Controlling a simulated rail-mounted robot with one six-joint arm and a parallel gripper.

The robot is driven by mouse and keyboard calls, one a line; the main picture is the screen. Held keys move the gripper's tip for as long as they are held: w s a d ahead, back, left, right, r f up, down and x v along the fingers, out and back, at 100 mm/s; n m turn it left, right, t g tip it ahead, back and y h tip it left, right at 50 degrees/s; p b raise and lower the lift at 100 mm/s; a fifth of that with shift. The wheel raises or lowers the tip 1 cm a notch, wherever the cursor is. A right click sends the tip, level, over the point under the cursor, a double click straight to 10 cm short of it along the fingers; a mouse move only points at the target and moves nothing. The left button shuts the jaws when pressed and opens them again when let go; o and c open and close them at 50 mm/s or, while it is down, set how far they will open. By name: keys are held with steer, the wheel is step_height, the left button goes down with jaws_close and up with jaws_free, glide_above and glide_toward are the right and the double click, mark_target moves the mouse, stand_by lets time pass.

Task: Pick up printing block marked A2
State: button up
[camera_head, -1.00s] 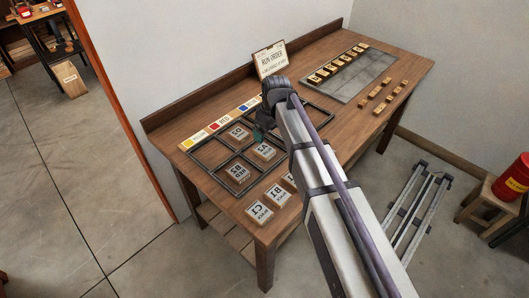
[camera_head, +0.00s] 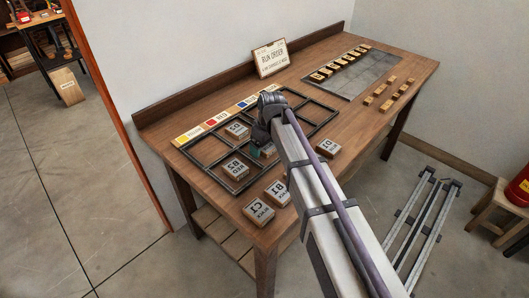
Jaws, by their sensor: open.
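Printing blocks with dark lettering stand on the wooden table (camera_head: 210,187). I cannot read A2 on any of them with certainty. One block (camera_head: 237,130) sits in an upper cell of the dark divided frame (camera_head: 327,117), and another block (camera_head: 236,169) sits in a lower cell. A further block (camera_head: 268,151) in the frame is mostly hidden by my gripper. Blocks marked B1 (camera_head: 278,192) and C1 (camera_head: 259,211) lie on the table at the front edge. My gripper (camera_head: 258,149) is open, low over the middle of the frame; its fingertips are partly hidden by my arm.
Colour cards (camera_head: 217,119) line the frame's back. A run order sign (camera_head: 270,58) stands behind. A grey slab (camera_head: 368,70) with several small pieces lies at the back right, with small wooden pieces (camera_head: 381,94) beside it. Another block (camera_head: 328,147) stands right of my arm.

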steer(key=c, duration=1)
steer(key=shift+r, duration=0.1)
steer(key=shift+c, duration=0.2)
